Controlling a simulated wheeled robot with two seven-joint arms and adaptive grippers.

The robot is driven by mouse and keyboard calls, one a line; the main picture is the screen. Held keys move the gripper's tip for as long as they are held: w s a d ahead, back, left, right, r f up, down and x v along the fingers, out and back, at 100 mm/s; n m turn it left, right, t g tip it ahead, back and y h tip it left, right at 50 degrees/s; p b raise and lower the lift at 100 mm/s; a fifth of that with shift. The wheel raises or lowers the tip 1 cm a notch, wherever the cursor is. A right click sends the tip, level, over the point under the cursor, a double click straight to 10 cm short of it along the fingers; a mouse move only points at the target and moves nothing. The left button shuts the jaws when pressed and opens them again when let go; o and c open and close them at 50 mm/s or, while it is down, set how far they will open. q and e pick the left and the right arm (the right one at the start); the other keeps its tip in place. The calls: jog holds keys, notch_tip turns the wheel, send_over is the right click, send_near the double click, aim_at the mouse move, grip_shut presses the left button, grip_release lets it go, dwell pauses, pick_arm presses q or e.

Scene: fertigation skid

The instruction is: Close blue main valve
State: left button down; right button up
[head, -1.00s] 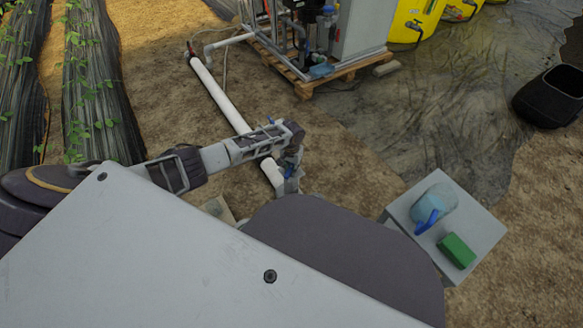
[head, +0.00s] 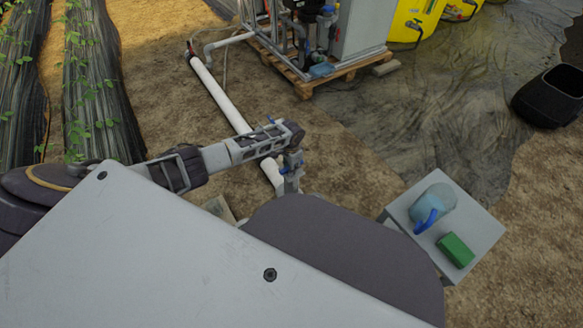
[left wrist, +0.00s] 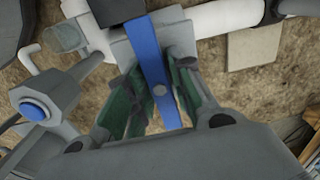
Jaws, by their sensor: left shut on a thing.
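The blue main valve's lever handle (left wrist: 150,58) runs lengthwise between the green-padded fingers of my left gripper (left wrist: 158,90) in the left wrist view. The gripper is shut on this handle. The grey valve body lies at the handle's far end, on the white pipe (left wrist: 217,19). The handle's exact angle to the pipe is hard to tell there. My right gripper is not in view.
A skid on a wooden pallet (head: 303,86) stands at the back, beside yellow tanks (head: 415,20). A grey stand (head: 482,236) at right holds a blue-handled jug (head: 434,203) and a green block (head: 456,250). Plant rows lie left. Open soil surrounds the pipe.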

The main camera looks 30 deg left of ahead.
pick_arm(q)
jog(key=c, duration=2.2)
grip_release()
jog(key=shift+m, duration=0.9)
jog(key=o, duration=1)
jog(key=shift+o, duration=0.2)
